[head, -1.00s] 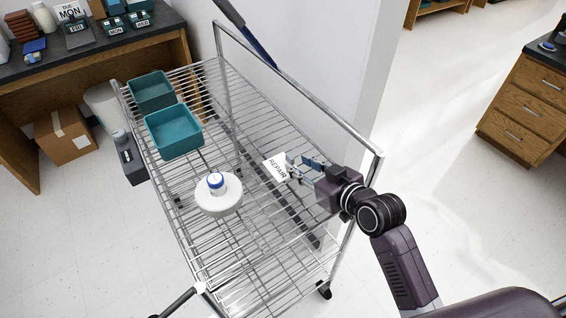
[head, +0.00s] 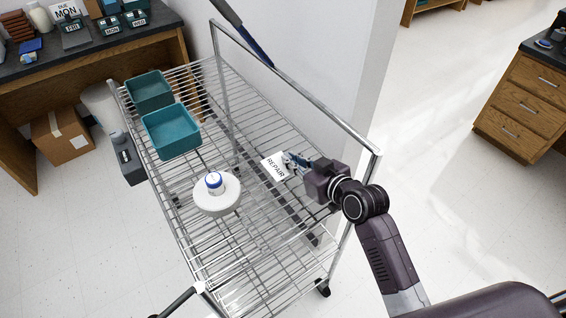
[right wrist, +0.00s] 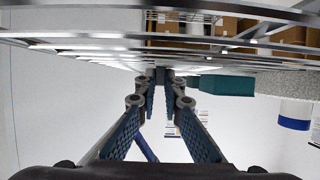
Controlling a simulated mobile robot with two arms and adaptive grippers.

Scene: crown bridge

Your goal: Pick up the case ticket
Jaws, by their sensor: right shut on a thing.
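The case ticket (head: 273,168) is a white card printed "REPAIR" in the head view, at the right part of the wire cart's top shelf. My right gripper (head: 288,161) reaches it from the right and is shut on its edge. In the right wrist view the fingertips (right wrist: 162,76) are close together, and the ticket cannot be made out clearly between them. Whether the ticket still touches the shelf, I cannot tell. My left gripper is not in view.
The wire cart (head: 250,262) has a raised rail along its right side, close to my arm. Two teal bins (head: 172,132) stand at its far left. A blue-lidded white jar (head: 214,182) stands on a round white stand (head: 218,208). A wall rises behind the cart.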

